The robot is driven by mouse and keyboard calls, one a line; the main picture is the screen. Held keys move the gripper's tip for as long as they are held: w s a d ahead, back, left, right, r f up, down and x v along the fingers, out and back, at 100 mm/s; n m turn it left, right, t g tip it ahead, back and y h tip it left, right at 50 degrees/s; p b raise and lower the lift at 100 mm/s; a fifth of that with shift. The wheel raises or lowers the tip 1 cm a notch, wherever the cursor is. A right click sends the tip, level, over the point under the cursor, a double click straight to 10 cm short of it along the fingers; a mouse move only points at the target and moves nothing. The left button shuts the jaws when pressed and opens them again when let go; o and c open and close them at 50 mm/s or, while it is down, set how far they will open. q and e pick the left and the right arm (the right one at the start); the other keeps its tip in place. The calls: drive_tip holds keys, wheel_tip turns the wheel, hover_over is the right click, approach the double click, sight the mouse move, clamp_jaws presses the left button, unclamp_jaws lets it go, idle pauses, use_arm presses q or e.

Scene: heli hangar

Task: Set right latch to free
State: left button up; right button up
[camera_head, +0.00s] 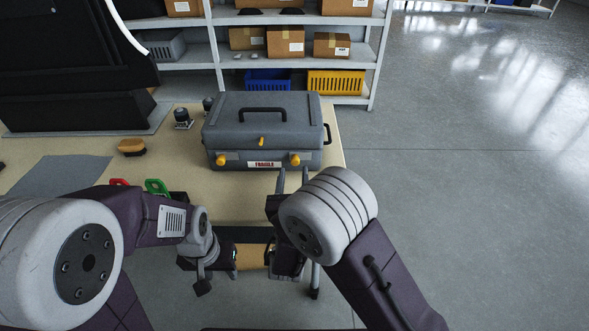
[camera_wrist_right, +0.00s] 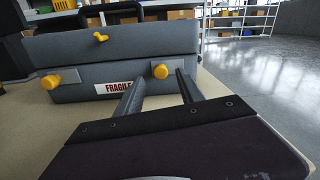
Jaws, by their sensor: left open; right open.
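A grey case (camera_head: 262,120) with a FRAGILE label stands closed on the table. Its right latch (camera_head: 294,159) is a yellow knob on the front face, also visible in the right wrist view (camera_wrist_right: 160,71). A matching left latch (camera_head: 221,160) sits on the other side of the label, and a small yellow catch (camera_head: 262,141) is at the top centre of the front. My right gripper (camera_head: 293,175) is open and empty, its fingers pointing at the right latch from just in front; the exact gap is unclear. My left gripper (camera_head: 250,257) is low before the table edge, partly hidden.
The beige table (camera_head: 180,145) also holds a brush (camera_head: 131,147), a small dark metal part (camera_head: 182,118), and red and green items near the front edge. A dark machine stands at the left. Shelves (camera_head: 295,60) with boxes are behind. The floor at the right is clear.

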sight(295, 163)
drive_tip(key=w, duration=0.3)
drive_tip(key=shift+w+d, duration=0.1)
drive_tip(key=shift+w, duration=0.25)
clamp_jaws()
idle(1.1)
